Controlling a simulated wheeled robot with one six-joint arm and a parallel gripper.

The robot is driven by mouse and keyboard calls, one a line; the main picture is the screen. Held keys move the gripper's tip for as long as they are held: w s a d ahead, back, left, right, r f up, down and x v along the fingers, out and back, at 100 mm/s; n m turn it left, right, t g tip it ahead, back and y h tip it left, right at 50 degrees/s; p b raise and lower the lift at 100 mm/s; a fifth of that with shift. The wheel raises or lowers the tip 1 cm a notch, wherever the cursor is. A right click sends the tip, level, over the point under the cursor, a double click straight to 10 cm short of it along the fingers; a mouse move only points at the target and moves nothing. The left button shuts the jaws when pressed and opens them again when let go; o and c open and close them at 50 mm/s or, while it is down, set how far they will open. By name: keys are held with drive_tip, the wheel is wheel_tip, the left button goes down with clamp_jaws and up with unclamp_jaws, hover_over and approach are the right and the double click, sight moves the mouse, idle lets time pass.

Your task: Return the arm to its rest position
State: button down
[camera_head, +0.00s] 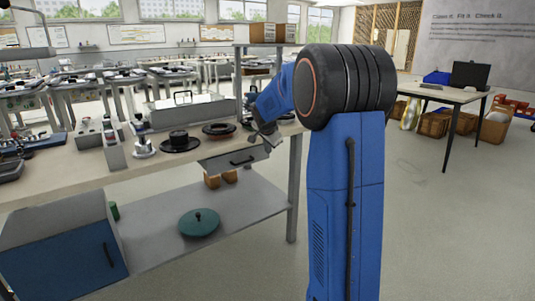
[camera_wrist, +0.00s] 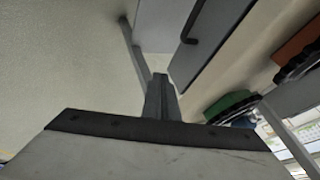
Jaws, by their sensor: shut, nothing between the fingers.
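My blue arm stands at the right of the bench in the head view and reaches left and back toward the bench's end. My gripper (camera_head: 264,142) shows as grey parts near the bench's right corner, partly overlapping the drawer in the picture. In the wrist view my gripper (camera_wrist: 161,92) is shut, with its fingers together and nothing between them. Whether it touches the drawer cannot be told.
The bench (camera_head: 110,185) carries dark round parts (camera_head: 180,141) and a metal part (camera_head: 144,148). A green disc (camera_head: 199,222) lies on the lower shelf. Open floor (camera_head: 430,220) lies to the right.

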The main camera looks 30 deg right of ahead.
drive_tip(key=s+a+r+n+y, duration=0.1)
drive_tip(key=s+a+r+n, duration=0.4)
drive_tip(key=s+a, duration=0.8)
drive_tip(key=s+a+f+n+y, duration=0.1)
drive_tip(key=s+a+f+n, duration=0.2)
drive_tip(key=s, duration=0.8)
drive_tip(key=s+a+f+n+y, duration=0.1)
drive_tip(key=s+a+f+n, duration=0.2)
drive_tip(key=s+a, duration=0.4)
drive_tip(key=s+a+f+n+g+y, duration=0.1)
drive_tip(key=s+a+f+n, duration=0.2)
drive_tip(key=s, duration=1.3)
drive_tip(key=a+n, duration=0.2)
drive_tip(key=a, duration=0.1)
